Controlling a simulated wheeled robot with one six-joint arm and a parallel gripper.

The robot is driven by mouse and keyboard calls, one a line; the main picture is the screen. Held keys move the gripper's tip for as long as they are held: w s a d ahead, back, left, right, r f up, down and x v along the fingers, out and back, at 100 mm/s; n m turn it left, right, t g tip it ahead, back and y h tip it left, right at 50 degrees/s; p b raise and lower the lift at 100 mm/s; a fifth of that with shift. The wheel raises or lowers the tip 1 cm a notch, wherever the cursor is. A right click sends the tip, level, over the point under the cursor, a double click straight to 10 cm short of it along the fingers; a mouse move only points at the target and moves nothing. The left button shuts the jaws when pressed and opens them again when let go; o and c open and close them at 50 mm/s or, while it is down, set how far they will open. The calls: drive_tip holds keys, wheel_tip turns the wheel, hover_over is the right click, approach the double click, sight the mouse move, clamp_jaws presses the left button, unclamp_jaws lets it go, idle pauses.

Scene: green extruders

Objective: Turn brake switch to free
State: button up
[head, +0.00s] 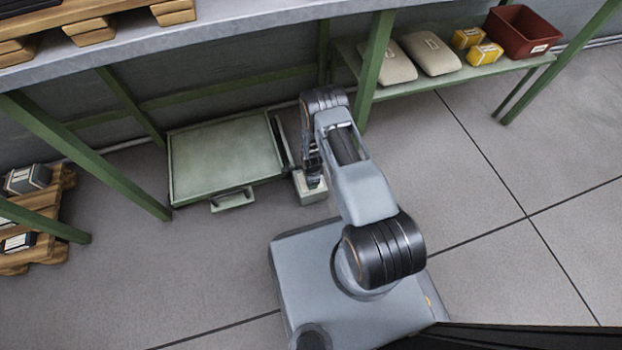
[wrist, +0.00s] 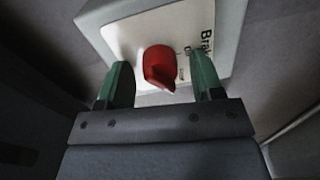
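The brake switch is a red knob (wrist: 158,67) on a white label plate (wrist: 125,38) on the face of a grey box (wrist: 92,20). Part of the word "Brake" is readable sideways at the right; the rest is too small or hidden. The knob's pointed end faces down and slightly right in the wrist view. My gripper (wrist: 162,76) is open, with one green finger on each side of the knob and visible gaps between. In the head view, the box (head: 308,197) stands on the floor under my gripper (head: 314,178), and the knob is hidden.
A flat green tray-like unit (head: 225,160) with a front handle (head: 232,200) lies left of the box. Green bench legs (head: 376,70) stand close behind. A lower shelf (head: 455,78) holds sacks, yellow boxes and a red bin (head: 522,32). Floor at the right is clear.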

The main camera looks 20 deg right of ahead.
wheel_tip(320, 180, up, 14)
drive_tip(key=p, duration=0.6)
drive_tip(key=shift+s, duration=0.35)
drive_tip(key=shift+f, duration=0.15)
drive_tip(key=shift+a, duration=0.1)
